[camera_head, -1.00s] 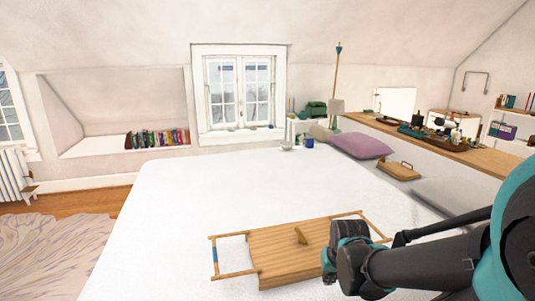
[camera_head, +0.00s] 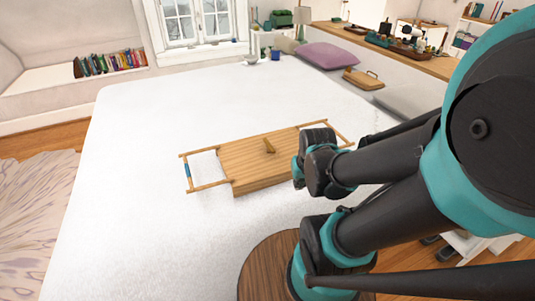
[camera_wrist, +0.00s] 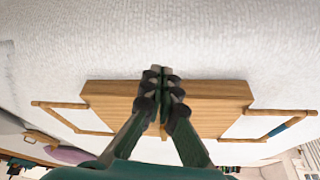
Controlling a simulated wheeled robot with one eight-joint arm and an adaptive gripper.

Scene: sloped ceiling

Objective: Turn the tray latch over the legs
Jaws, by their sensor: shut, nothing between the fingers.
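The wooden tray (camera_head: 245,165) lies flat on the white bed, with its leg frames (camera_head: 208,187) sticking out past both ends. The latch (camera_head: 269,146) is a small wooden bar standing out near the middle of the tray's upper face. In the wrist view the tray (camera_wrist: 215,95) lies behind my fingers, and the latch cannot be made out there. My gripper (camera_wrist: 162,72) is shut and empty, with its fingertips over the tray's edge in that view. In the head view my arm's end is just right of the latch, and its fingertips are hidden.
The white bed (camera_head: 150,125) gives wide free room left of and behind the tray. A purple pillow (camera_head: 327,55) and a small wooden board with a handle (camera_head: 362,79) lie at the far right. A long wooden shelf (camera_head: 400,52) holding small objects runs along the right.

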